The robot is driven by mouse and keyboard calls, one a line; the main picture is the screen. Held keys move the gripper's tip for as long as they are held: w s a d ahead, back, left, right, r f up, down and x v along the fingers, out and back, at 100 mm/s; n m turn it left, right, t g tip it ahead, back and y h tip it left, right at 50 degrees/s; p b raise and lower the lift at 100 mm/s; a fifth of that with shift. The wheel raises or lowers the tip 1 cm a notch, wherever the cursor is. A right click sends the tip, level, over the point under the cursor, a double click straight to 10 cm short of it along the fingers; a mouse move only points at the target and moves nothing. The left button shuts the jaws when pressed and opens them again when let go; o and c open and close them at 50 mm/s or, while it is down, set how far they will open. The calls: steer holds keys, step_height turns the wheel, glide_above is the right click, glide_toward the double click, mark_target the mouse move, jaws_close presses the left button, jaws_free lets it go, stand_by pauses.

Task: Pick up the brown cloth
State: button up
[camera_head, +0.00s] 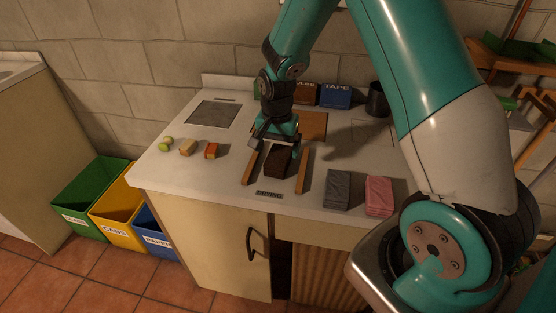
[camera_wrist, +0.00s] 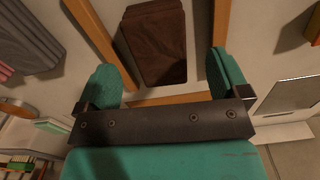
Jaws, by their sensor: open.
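The brown cloth (camera_head: 278,161) is a dark folded block lying on the counter between two wooden bars of a frame. In the wrist view the brown cloth (camera_wrist: 156,45) lies just beyond the fingertips, with nothing between the jaws. My gripper (camera_head: 277,140) is above and behind the cloth in the head view. It also shows in the wrist view (camera_wrist: 165,75), its two teal fingers spread apart. The wooden frame (camera_head: 251,166) has a label on the counter in front of it.
A grey cloth (camera_head: 338,189) and a pink cloth (camera_head: 379,196) lie to the right. Small food pieces (camera_head: 187,147) lie to the left. A blue tape box (camera_head: 336,96) and a dark cup (camera_head: 377,100) stand at the back. The counter's front left is clear.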

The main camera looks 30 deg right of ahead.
mark_target(278, 156)
steer(key=f, duration=0.5)
steer(key=shift+d+p, duration=0.2)
steer(key=shift+p, duration=0.2)
steer(key=c, duration=1)
